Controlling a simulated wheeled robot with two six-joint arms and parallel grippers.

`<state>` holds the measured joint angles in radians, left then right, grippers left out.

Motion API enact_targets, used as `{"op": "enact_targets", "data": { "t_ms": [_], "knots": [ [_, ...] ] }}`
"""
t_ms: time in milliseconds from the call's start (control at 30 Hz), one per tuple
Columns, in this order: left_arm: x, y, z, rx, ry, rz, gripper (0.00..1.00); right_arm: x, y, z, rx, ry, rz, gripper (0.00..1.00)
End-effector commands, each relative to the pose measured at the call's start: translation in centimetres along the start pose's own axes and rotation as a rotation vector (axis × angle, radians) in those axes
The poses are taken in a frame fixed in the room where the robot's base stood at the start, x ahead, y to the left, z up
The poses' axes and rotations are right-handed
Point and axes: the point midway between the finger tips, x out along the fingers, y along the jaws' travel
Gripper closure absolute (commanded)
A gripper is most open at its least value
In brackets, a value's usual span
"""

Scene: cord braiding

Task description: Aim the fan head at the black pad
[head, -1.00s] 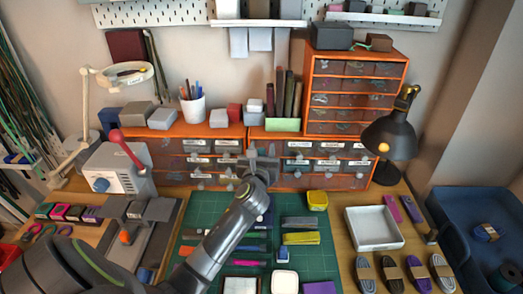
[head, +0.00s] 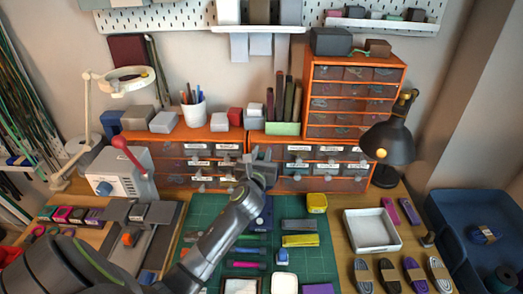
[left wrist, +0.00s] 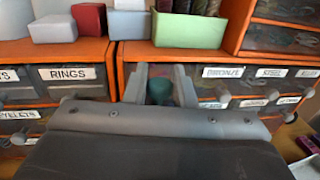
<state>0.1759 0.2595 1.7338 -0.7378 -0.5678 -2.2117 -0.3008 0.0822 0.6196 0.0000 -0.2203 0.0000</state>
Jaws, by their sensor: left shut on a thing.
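My left gripper (head: 262,168) reaches over the back of the green mat, in front of the drawer units. In the left wrist view its two fingers (left wrist: 158,80) stand on either side of a small dark teal thing (left wrist: 158,92) and are shut on it. I cannot tell whether this is part of the fan. A dark blue thing (head: 263,215) shows on the mat just below the gripper, partly covered by my arm. I cannot make out the fan head or the black pad for certain. My right gripper is not in view.
Orange drawer units (head: 322,149) stand close behind the gripper. A black lamp (head: 389,142) and a white tray (head: 352,238) are to the right. A grey box with a red lever (head: 125,173) is at left. The green mat (head: 203,205) holds several small tools.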

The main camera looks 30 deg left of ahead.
Motion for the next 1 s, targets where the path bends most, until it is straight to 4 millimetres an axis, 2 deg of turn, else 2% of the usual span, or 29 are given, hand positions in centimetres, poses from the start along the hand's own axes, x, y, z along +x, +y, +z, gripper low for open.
{"op": "enact_targets", "data": {
  "t_ms": [33,300,533,700,1000],
  "knots": [
    [0.0,0.1,0.6,0.003,0.003,-0.023,0.99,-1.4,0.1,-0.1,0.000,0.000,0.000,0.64],
    [0.0,0.2,0.9,0.003,0.006,-0.214,0.99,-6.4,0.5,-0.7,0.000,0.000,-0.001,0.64],
    [0.1,0.2,0.7,0.002,0.003,-0.400,0.99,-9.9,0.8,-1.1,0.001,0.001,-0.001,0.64],
    [0.1,0.2,0.3,0.002,-0.001,-0.531,0.99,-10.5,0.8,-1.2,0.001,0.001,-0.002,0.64],
    [0.0,0.1,-0.1,0.000,-0.005,-0.705,0.99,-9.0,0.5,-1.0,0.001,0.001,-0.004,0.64]
  ]
}}
